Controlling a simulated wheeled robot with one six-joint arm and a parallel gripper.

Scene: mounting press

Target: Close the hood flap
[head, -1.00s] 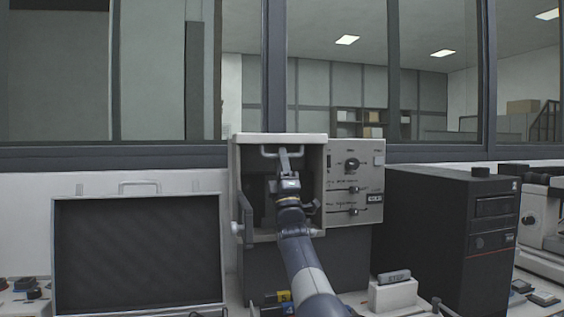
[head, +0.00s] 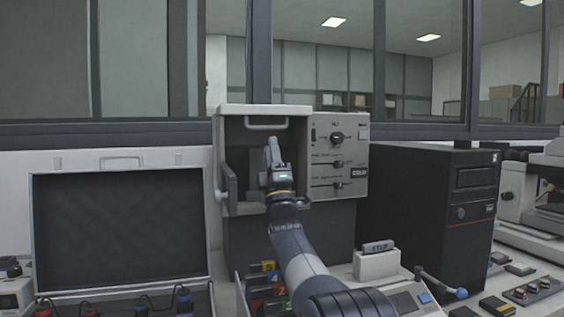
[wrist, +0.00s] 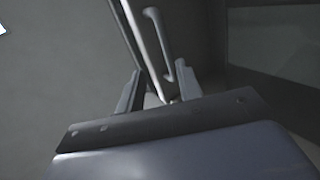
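The mounting press is a pale box with a dark, open front (head: 236,135). The hood flap shows only as a narrow raised edge along the top of that opening, with a light U-shaped handle (head: 266,123) hanging there. My gripper (head: 272,146) is in front of the opening, just below the handle. In the wrist view the two fingers (wrist: 158,92) stand apart with the handle bar (wrist: 168,45) and the flap's pale edge (wrist: 140,45) ahead and between them. I cannot tell whether the fingers touch the handle.
A grey control panel (head: 325,185) with knobs adjoins the opening on the right. A black computer-like case (head: 420,200) stands further right. An open case with a dark lid (head: 120,225) is at left. A lever (head: 229,185) sits at the opening's left side.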

